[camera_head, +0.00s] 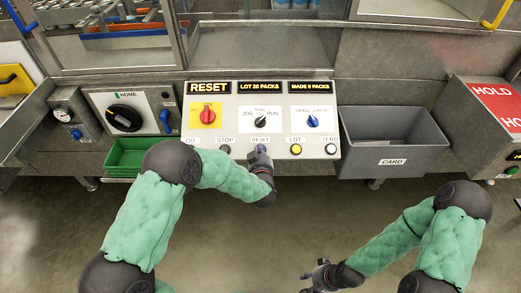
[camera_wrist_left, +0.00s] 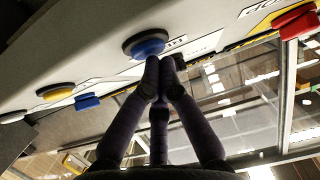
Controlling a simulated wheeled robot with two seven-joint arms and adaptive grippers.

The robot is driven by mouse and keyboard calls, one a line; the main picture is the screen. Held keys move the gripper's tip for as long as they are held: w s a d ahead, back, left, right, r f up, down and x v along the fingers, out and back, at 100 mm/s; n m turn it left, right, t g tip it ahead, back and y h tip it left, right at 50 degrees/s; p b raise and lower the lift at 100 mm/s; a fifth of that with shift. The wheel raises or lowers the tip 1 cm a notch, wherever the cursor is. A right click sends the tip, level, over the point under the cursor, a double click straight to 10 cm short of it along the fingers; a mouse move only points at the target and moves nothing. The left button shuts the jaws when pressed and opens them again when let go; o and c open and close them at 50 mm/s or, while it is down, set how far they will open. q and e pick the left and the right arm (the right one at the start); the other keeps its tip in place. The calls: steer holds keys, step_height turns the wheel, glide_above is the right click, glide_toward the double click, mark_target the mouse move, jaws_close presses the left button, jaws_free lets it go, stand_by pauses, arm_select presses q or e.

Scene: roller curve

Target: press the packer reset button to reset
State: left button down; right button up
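The blue reset button (camera_wrist_left: 146,42) shows in the left wrist view on the sloped panel. In the head view the gripper covers most of it, below its RESET label (camera_head: 260,140). My left gripper (camera_head: 261,152) reaches the panel there. In the wrist view its fingertips (camera_wrist_left: 160,62) are together, empty, and at the lower edge of the blue button; they look touching or nearly so. I cannot tell whether the button is pressed in. The display above the panel (camera_head: 209,88) reads RESET. My right gripper (camera_head: 318,276) hangs low over the floor, away from the panel; its fingers are unclear.
Beside the button are a STOP button (camera_head: 224,149), a yellow LOT button (camera_head: 296,149) and a white ZERO button (camera_head: 331,149). Above them are a red knob (camera_head: 208,116) and two selectors. A grey CARD bin (camera_head: 392,162) stands right, a green tray (camera_head: 122,158) left.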

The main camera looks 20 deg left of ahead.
arm_select(q)
steer(key=shift+w+f, duration=0.1)
steer(key=shift+f, duration=0.15)
steer(key=shift+r, duration=0.15)
stand_by(0.5)
steer(key=shift+s+r+p, duration=0.4)
steer(key=shift+r+p, duration=0.15)
steer(key=shift+r, duration=0.05)
steer(key=r+p, duration=0.1)
steer(key=s+r+p, duration=0.1)
steer(key=r, duration=0.1)
steer(key=s+r+p, duration=0.1)
steer(key=p, duration=0.1)
steer(key=shift+s+d+r, duration=0.2)
steer(key=shift+d, duration=0.2)
stand_by(0.7)
